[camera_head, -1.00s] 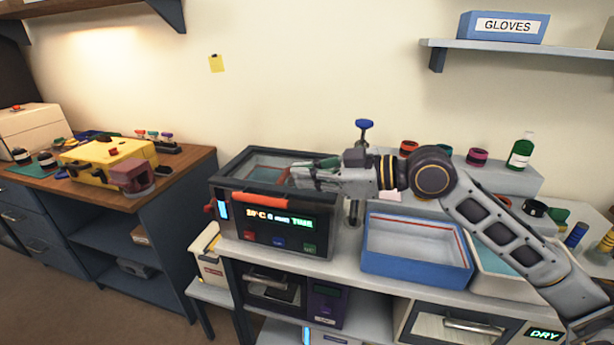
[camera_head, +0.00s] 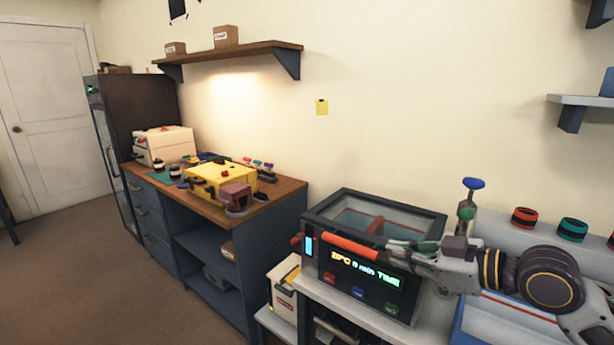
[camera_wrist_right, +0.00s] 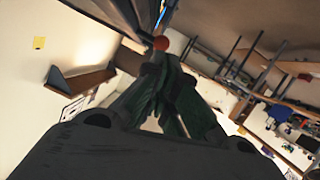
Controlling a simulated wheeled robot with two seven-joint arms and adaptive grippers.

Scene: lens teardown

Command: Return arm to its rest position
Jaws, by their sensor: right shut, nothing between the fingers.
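My right gripper (camera_head: 396,251) is shut and empty. In the head view its fingertips are by the right end of the orange handle (camera_head: 350,246) on the dark box-shaped machine (camera_head: 410,221) with a lit display. I cannot tell whether they touch it. My right arm (camera_head: 550,277) comes in from the right edge. In the right wrist view the dark gripper fingers (camera_wrist_right: 165,65) point up the picture, close together, with a red-orange round end just beyond them. My left gripper is not in view.
A blue tray (camera_head: 500,325) lies under my right arm. Behind it stand a blue-topped post (camera_head: 472,185) and red and teal rings (camera_head: 572,229) on a raised ledge. A wooden-topped bench (camera_head: 285,190) with a yellow case (camera_head: 222,178) is at left. Open floor lies front left.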

